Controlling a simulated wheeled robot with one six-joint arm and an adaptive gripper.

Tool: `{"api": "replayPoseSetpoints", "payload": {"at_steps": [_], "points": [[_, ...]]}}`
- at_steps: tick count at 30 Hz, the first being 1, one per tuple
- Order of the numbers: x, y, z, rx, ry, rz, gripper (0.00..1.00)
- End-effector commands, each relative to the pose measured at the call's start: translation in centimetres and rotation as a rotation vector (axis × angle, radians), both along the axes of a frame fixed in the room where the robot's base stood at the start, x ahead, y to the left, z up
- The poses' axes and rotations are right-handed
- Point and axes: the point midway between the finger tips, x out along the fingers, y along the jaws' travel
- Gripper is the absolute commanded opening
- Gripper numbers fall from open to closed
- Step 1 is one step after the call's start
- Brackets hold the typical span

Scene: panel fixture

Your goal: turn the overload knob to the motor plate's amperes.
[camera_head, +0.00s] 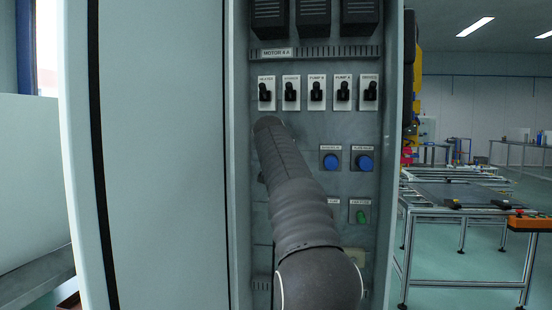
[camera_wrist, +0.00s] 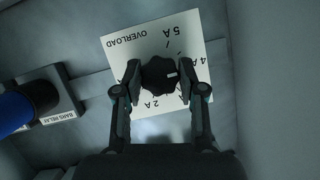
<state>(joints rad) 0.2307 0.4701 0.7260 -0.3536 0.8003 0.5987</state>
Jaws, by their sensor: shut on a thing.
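The overload knob (camera_wrist: 157,77) is black and round with a small white mark on its right side. It sits on a white plate (camera_wrist: 128,58) that reads OVERLOAD and shows upside down in the wrist view. The figures 5 A, 4 A and 2 A are legible; the right finger covers part of the scale. The white mark points right, roughly to the 4 A side; the exact setting is unclear. My gripper (camera_wrist: 160,84) is shut on the knob, one finger on each side. In the head view my arm hides the knob and gripper.
A blue button (camera_wrist: 36,97) on a dark block stands left of the plate in the wrist view. The head view shows a row of switches (camera_head: 316,92), two blue buttons (camera_head: 331,161) and a green one (camera_head: 361,217). The cabinet door (camera_head: 160,150) is left of my arm.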

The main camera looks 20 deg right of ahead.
Motion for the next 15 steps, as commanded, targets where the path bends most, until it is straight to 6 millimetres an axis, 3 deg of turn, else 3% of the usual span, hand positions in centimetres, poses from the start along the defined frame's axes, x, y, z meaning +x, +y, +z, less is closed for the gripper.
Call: {"api": "replayPoseSetpoints", "payload": {"at_steps": [10,11,13,15], "points": [[0.04,0.0,-0.32,0.001,0.007,-0.001,0.05],[0.04,0.0,-0.32,0.001,0.007,-0.001,0.45],[0.04,0.01,-0.3,0.001,0.007,-0.001,0.62],[0.03,0.0,-0.25,0.001,0.006,0.0,0.65]]}}
